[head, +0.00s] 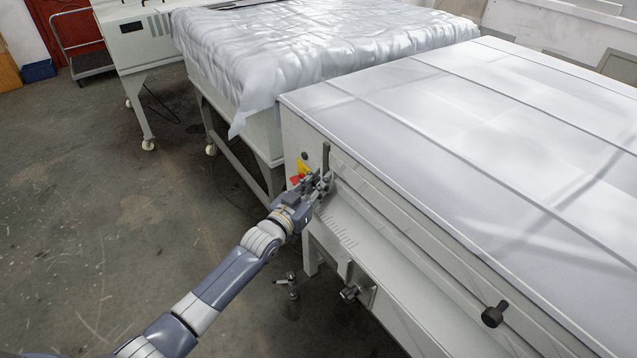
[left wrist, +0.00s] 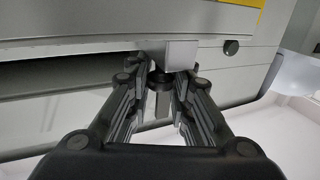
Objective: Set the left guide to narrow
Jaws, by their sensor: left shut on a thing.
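The plate processor is the long grey machine on the right, with a light cover (head: 480,120). The left guide shows as a dark upright bar (head: 326,158) at the near left end of its front ledge. My left gripper (head: 322,184) is at this guide, just below the bar. In the left wrist view, a light grey block (left wrist: 180,54) sits above the fingertips, with a dark knob (left wrist: 160,79) under it. My left gripper (left wrist: 161,88) is shut on the guide's knob, whose sides the fingers partly hide. My right gripper does not show.
Tick marks run along the ledge (head: 345,232) right of my gripper. A black knob (head: 493,315) sticks out farther along the front. A metal fitting (head: 350,293) hangs below the ledge. A sheet-covered table (head: 300,50) stands behind. The floor (head: 90,220) at left is clear.

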